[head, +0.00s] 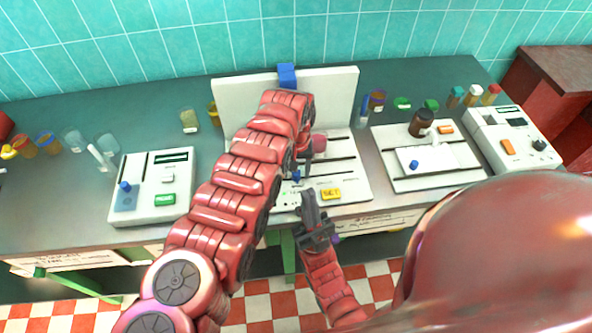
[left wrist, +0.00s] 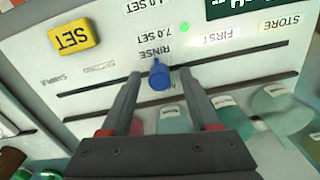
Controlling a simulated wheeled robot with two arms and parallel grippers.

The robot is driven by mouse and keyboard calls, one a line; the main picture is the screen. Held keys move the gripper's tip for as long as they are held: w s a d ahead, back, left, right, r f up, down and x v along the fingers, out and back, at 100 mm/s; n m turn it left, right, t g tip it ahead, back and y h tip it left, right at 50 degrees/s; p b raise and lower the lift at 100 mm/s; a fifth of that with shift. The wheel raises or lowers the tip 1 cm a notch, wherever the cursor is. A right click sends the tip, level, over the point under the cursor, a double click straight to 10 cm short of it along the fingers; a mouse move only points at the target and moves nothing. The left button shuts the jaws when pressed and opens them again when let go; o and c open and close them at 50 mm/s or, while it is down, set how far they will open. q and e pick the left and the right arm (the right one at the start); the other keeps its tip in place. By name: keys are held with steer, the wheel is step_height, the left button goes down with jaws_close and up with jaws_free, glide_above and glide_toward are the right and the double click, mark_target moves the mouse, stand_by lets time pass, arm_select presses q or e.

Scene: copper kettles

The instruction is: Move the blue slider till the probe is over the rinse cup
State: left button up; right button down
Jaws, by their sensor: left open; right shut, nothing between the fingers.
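The blue slider (head: 296,176) sits on the middle white machine (head: 352,187). In the left wrist view the blue slider (left wrist: 158,77) stands at a dark slot, beside the upside-down RINSE label (left wrist: 158,53). My left gripper (left wrist: 160,73) is open, with one finger on each side of the slider; contact cannot be told. In the head view my left arm covers much of the machine. My right gripper (head: 308,196) is shut and empty, at the machine's front. Several cups, one pale teal (left wrist: 271,100), show beyond the slots. I cannot make out the probe or which cup is the rinse cup.
A yellow SET button (head: 331,194) is near my right gripper. A blue block (head: 287,76) sits on the machine's upright back panel. Other white devices stand left (head: 151,188) and right (head: 425,160).

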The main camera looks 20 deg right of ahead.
arm_select(q)
step_height(320, 180, up, 3)
steer(key=shift+f+p, duration=0.15)
steer(key=shift+p, duration=0.55)
step_height(320, 180, up, 15)
steer(key=b, duration=0.4)
steer(key=shift+b, duration=0.4)
steer(key=shift+f, duration=0.1)
